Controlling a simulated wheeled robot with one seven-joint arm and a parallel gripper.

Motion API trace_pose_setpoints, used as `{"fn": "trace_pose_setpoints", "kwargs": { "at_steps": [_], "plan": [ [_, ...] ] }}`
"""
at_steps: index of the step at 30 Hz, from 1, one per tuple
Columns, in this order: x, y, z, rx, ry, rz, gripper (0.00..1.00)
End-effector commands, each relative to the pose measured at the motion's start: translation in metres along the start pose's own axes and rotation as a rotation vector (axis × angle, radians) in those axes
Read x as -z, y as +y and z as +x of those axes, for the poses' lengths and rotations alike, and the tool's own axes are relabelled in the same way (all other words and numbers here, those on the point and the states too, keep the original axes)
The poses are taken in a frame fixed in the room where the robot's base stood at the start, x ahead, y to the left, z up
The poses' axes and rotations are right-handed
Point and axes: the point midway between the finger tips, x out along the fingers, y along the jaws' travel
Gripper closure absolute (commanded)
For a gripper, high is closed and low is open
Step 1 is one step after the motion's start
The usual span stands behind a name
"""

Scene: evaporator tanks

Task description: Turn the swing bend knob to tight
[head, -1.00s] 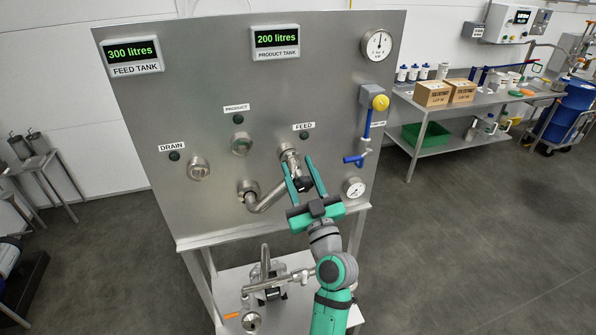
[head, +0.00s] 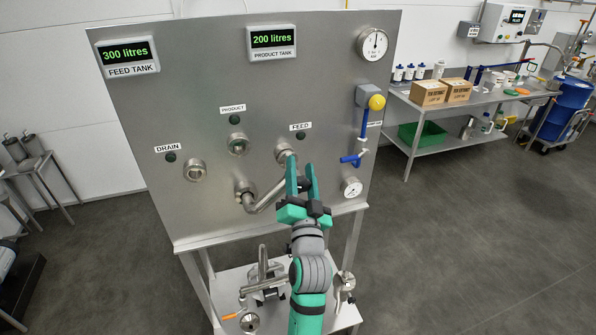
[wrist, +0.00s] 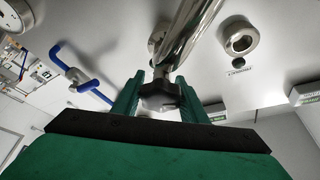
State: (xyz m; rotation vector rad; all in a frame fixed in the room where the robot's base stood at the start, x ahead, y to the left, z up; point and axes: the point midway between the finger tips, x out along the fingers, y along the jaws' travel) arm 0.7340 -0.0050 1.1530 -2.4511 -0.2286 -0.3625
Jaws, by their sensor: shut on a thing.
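The swing bend (head: 264,201) is a bent steel pipe on the panel, running from the lower port up to the port under the FEED label (head: 301,127). Its black star-shaped knob (wrist: 159,96) hangs at the FEED end and shows clearly in the wrist view. My gripper (head: 302,183) is in front of that end, its two green fingers pointing up at the panel. In the wrist view the fingers (wrist: 159,98) stand on both sides of the knob and are shut on it. In the head view the fingers hide most of the knob.
The DRAIN port (head: 194,170) and PRODUCT port (head: 237,144) are open on the panel. A blue-handled valve (head: 354,159) and a small gauge (head: 352,187) sit right of my gripper. A steel table (head: 262,300) with pump fittings stands below.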

Motion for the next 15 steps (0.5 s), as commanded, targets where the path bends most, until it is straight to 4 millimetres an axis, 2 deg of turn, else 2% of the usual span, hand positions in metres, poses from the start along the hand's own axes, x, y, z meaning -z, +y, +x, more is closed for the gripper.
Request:
{"fn": "trace_pose_setpoints", "kwargs": {
  "at_steps": [15],
  "plan": [
    [-0.0032,0.0038,0.0004,-0.134,-0.005,0.337,0.83]
  ]
}}
